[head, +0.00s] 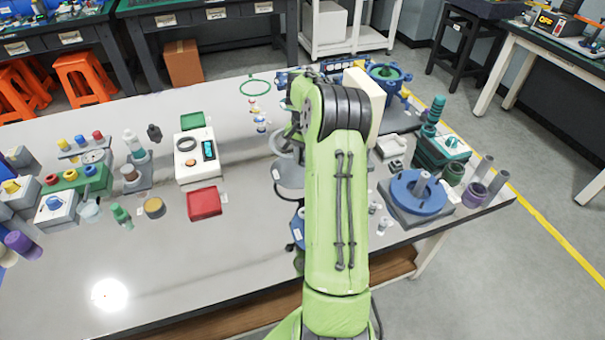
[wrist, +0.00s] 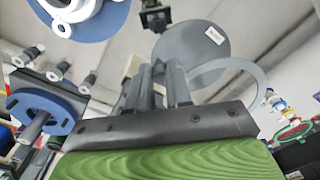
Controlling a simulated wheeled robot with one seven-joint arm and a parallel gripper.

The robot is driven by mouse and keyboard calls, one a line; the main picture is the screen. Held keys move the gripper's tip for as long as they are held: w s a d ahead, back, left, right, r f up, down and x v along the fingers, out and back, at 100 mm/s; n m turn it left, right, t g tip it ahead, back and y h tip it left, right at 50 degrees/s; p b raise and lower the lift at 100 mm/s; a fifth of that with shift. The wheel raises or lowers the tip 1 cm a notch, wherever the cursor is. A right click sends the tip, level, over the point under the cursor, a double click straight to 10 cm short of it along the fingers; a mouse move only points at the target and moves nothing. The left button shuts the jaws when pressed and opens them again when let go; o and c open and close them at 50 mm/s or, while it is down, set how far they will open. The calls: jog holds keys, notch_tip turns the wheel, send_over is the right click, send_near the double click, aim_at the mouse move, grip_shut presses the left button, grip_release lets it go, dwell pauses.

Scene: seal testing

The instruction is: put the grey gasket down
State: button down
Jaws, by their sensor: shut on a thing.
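My gripper (wrist: 166,72) shows in the wrist view with its two fingers close together. In the head view my green arm hides it. The grey gasket (wrist: 262,84) is a thin flat ring beside the fingertips, and I take it to be what the fingers hold; the grip point itself is hard to see. In the head view part of the gasket (head: 273,142) shows just left of my arm. A grey round plate (wrist: 190,52) with a white label lies beyond the fingers. It also shows in the head view (head: 288,177), partly covered by my arm.
A blue disc (head: 405,190) with a grey post sits on a grey base at right. A red block (head: 204,203) and a white device (head: 196,168) stand to the left. A green ring (head: 241,88) lies at the back. The table's front left is clear.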

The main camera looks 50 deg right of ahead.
notch_tip(320, 180, down, 10)
jog(key=b, duration=0.2)
jog(key=shift+r+b, duration=0.15)
jog(key=shift+b, duration=0.25)
jog(key=shift+s, duration=0.1)
jog(key=shift+f, duration=0.2)
jog(key=c, duration=1)
grip_release()
jog(key=shift+c, duration=0.2)
jog(key=shift+r, duration=0.15)
